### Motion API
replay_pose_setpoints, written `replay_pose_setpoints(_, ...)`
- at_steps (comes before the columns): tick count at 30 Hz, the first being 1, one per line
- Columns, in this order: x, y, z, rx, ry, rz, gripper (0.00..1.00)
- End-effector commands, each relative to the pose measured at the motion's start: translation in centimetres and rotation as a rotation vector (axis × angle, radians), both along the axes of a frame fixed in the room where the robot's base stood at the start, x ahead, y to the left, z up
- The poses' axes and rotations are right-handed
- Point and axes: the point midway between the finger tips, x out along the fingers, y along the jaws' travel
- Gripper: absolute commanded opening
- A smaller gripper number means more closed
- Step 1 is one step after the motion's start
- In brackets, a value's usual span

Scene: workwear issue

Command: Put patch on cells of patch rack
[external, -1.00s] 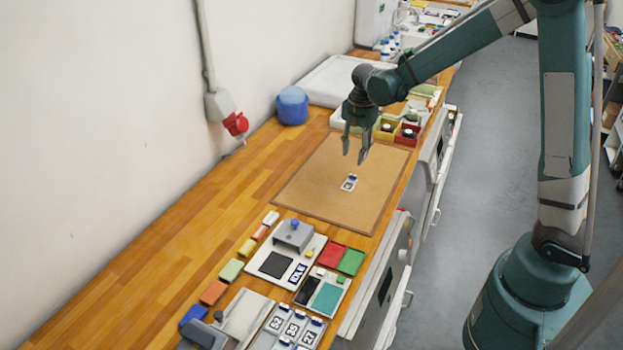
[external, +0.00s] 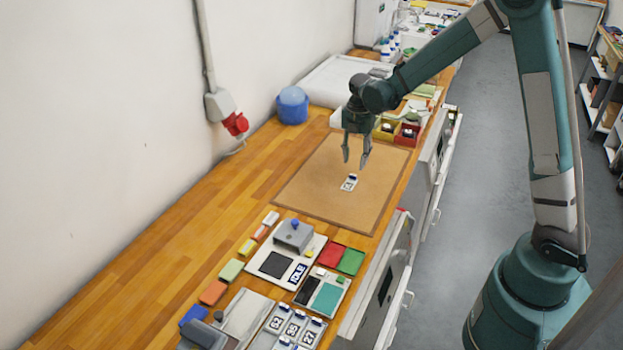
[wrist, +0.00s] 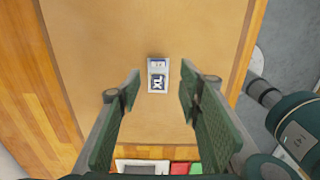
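A small white patch (external: 349,183) with a dark marking lies flat on the brown mat. In the wrist view the patch (wrist: 158,76) reads "XL" and has a blue mark at its far end. My gripper (external: 356,166) is open and empty above the mat, just over the patch. In the wrist view the patch lies beyond the fingertips of my gripper (wrist: 161,84), centred in the gap between them. The patch rack (external: 285,333) is a grey tray with several labelled patches in its cells, at the near end of the bench, cut by the frame's bottom edge.
The brown mat (external: 315,190) is otherwise bare. A grey press-like device (external: 293,236) on a white plate stands nearer, with coloured blocks beside it. Red and green squares (external: 332,256) lie to its right.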

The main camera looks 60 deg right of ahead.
Motion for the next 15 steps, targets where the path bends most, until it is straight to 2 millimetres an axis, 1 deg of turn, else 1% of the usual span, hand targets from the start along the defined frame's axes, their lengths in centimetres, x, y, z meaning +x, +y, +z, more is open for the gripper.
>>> replay_pose_setpoints(3, 0.0, 0.0, -0.9, 0.000, 0.000, 0.000, 0.35)
replay_pose_setpoints(7, 0.1, 0.0, -1.7, 0.000, 0.000, 0.000, 0.35)
replay_pose_setpoints(15, 0.0, 0.0, -1.9, 0.000, 0.000, 0.000, 0.35)
